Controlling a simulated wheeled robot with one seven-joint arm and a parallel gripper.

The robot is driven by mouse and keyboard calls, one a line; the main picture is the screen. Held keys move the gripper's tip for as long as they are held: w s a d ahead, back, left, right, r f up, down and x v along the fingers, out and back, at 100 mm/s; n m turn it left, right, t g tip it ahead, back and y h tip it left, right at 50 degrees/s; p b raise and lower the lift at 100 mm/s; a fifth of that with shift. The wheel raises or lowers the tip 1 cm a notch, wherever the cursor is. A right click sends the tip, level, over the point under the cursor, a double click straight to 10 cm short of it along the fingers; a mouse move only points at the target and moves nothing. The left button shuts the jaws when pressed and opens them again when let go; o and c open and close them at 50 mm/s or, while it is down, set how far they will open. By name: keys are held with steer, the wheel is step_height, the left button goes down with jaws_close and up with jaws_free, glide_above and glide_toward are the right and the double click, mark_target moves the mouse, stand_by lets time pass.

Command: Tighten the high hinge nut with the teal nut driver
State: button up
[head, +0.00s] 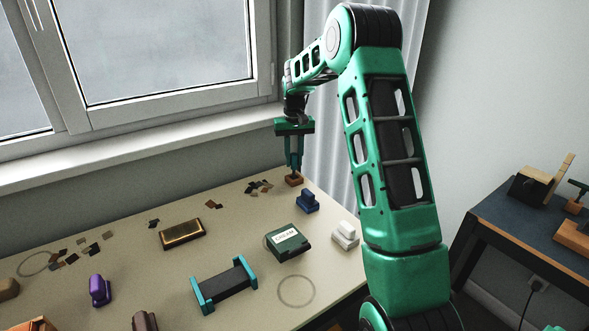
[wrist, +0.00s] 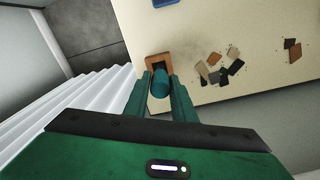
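The teal nut driver (wrist: 159,87) stands with its rounded end up in a small brown wooden block (wrist: 159,61), near the table's far right corner. The block also shows in the head view (head: 293,181). My gripper (wrist: 160,80) points down over the block, one finger on each side of the teal end. The fingers lie close to it, but I cannot tell whether they press on it. The driver's lower part is hidden. My gripper also shows in the head view (head: 294,168). I see no hinge nut in either view.
A blue stamp-like piece (head: 307,203), a white one (head: 345,237), a labelled dark green box (head: 287,243) and a dark piece with teal ends (head: 224,287) stand on the table (head: 130,258). Leather scraps lie about. A pale curtain (head: 332,155) hangs close behind. A dark side table stands right.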

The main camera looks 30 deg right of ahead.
steer(key=shift+c, duration=0.3)
steer(key=shift+r, duration=2.35)
steer(key=shift+s, duration=0.1)
